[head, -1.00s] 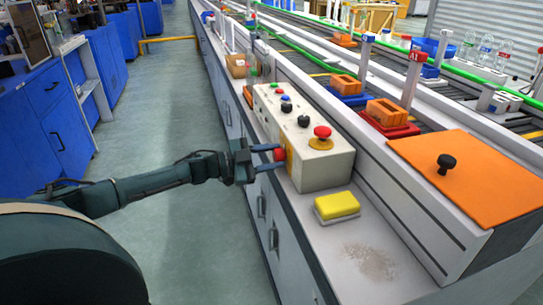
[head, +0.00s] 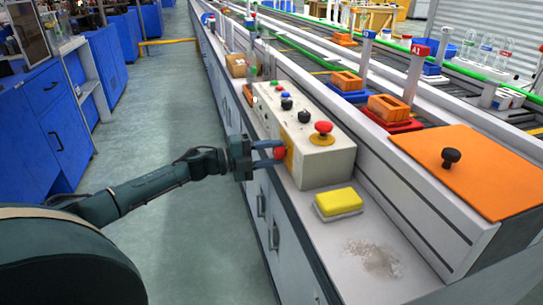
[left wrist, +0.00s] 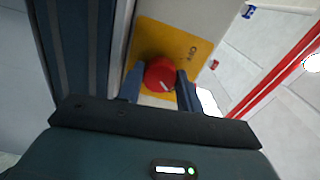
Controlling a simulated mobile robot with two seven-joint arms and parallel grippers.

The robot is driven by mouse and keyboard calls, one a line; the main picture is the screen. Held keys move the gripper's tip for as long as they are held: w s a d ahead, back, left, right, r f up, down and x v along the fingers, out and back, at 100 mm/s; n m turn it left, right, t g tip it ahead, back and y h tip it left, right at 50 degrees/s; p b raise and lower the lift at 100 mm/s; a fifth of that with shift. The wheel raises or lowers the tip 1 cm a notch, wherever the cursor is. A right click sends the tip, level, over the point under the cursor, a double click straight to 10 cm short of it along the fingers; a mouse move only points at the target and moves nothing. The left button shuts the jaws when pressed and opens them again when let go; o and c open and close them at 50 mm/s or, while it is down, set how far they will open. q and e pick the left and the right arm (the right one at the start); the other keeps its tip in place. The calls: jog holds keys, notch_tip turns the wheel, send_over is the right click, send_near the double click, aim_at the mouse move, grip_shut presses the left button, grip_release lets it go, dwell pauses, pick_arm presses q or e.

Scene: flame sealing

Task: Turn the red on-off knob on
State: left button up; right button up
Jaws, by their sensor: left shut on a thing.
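The red on-off knob (left wrist: 160,74) sits on a yellow plate (left wrist: 185,45) on the side of the control box (head: 325,165). In the left wrist view it lies between the two fingers, with a pale mark on its face. In the head view the red knob (head: 280,153) shows at the fingertips. My left gripper (left wrist: 161,84) is shut on the knob; it also shows in the head view (head: 272,154), reaching the box from the left. Lettering on the plate is partly readable as "ON". My right gripper is in neither view.
A red mushroom button (head: 323,127) and several small knobs stand on top of the box. A yellow sponge (head: 339,202) lies on the counter in front. An orange cover (head: 470,170) with a black knob is at the right. The aisle floor (head: 180,120) is clear.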

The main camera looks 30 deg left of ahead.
pick_arm(q)
jog(key=shift+m, duration=0.7)
jog(key=o, duration=1)
